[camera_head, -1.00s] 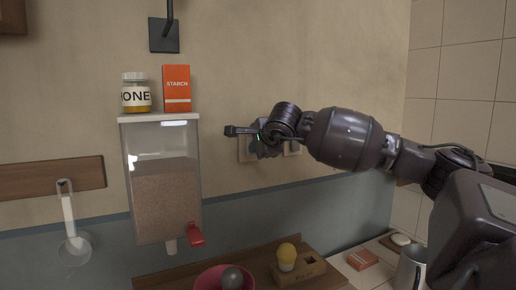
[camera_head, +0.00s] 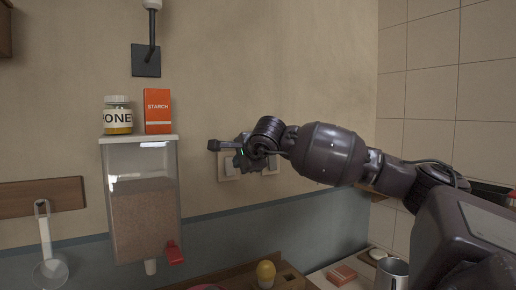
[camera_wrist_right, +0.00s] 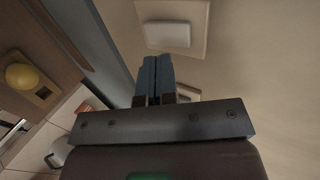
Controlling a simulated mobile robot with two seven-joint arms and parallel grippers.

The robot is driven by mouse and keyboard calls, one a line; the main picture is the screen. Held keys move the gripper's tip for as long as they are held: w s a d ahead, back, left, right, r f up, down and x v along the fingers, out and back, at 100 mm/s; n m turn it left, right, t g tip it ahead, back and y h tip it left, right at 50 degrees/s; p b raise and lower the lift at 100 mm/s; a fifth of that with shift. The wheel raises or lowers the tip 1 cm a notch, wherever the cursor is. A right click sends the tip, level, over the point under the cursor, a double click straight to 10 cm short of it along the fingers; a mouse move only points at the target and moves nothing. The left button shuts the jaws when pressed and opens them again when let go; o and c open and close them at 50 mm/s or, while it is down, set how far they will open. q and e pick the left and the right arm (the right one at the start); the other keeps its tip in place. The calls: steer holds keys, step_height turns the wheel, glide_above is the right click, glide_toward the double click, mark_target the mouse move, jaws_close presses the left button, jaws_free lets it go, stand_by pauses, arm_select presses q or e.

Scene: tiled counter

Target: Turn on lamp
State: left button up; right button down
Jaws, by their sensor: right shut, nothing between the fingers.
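A wall lamp (camera_head: 147,59) is cut off by the top edge of the head view; its dark square mount and short arm show, but whether it is lit I cannot tell. Two light switches are on the wall: a left one (camera_head: 229,169) and a right one (camera_head: 272,166), both partly covered by my right gripper and wrist. My right gripper (camera_head: 214,145) is shut and empty, in front of the wall by the left switch. In the right wrist view its closed fingers (camera_wrist_right: 155,66) point toward a white switch (camera_wrist_right: 168,34), with another plate (camera_wrist_right: 187,93) partly hidden behind them. My left gripper is out of view.
A grain dispenser (camera_head: 143,205) with a red lever hangs left of the gripper, holding a honey jar (camera_head: 118,115) and a starch box (camera_head: 158,111) on top. Below are a wooden shelf (camera_head: 225,279), a yellow-topped shaker (camera_head: 266,273) and a metal mug (camera_head: 391,275).

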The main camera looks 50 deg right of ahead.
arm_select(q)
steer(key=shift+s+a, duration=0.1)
arm_select(e)
steer(key=v, duration=1)
steer(key=shift+r, duration=0.4)
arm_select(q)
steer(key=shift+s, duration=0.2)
arm_select(e)
steer(key=shift+w, duration=0.1)
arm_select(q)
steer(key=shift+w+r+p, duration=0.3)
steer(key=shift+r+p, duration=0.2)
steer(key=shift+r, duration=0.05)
arm_select(e)
steer(key=shift+t, duration=0.5)
steer(key=f, duration=0.2)
steer(key=s+a+f, duration=0.1)
steer(key=shift+s+f, duration=0.15)
steer(key=shift+f, duration=0.25)
